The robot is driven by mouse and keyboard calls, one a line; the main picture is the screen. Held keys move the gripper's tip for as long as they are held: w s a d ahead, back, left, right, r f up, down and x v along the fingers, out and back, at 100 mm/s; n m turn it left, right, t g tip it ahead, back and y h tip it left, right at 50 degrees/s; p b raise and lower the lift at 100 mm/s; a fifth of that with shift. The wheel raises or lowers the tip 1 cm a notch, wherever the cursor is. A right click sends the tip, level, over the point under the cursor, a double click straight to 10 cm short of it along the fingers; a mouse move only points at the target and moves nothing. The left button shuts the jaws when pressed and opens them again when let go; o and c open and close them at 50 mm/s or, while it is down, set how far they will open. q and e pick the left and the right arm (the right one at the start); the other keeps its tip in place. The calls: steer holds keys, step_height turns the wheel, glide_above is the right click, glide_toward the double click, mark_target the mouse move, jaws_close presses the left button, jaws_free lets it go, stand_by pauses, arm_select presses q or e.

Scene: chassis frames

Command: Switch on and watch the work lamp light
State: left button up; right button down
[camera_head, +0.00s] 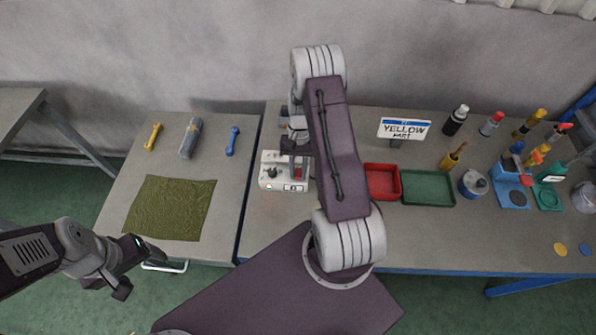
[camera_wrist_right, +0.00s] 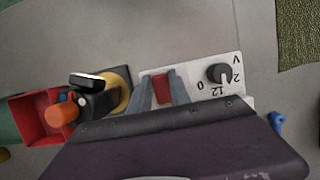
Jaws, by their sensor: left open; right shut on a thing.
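A white power unit (camera_head: 270,172) with a dark knob stands on the bench left of my right arm. In the right wrist view its panel (camera_wrist_right: 205,72) shows the dial knob (camera_wrist_right: 219,73) and printed figures. My right gripper (camera_wrist_right: 162,88) is shut on a red switch lever (camera_wrist_right: 163,90) at this unit. A black-topped thing with a yellow base (camera_wrist_right: 120,88) and an orange cylinder (camera_wrist_right: 62,113) are beside the unit; I cannot tell whether either belongs to the work lamp. No lit lamp is visible. My left gripper (camera_head: 132,268) is open and empty, in front of the left table.
Red (camera_head: 382,182) and green (camera_head: 430,188) trays lie right of my right arm. The left table holds an olive cloth (camera_head: 170,208), a grey roll (camera_head: 191,138), and yellow (camera_head: 153,136) and blue (camera_head: 232,141) pieces.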

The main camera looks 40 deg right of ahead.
mark_target(298, 168)
steer(key=c, duration=1.2)
jaws_free()
steer(key=shift+w+d+r, duration=0.15)
steer(key=shift+r, duration=0.15)
steer(key=b+v, duration=0.2)
steer(key=v, duration=0.6)
steer(key=shift+r, duration=0.2)
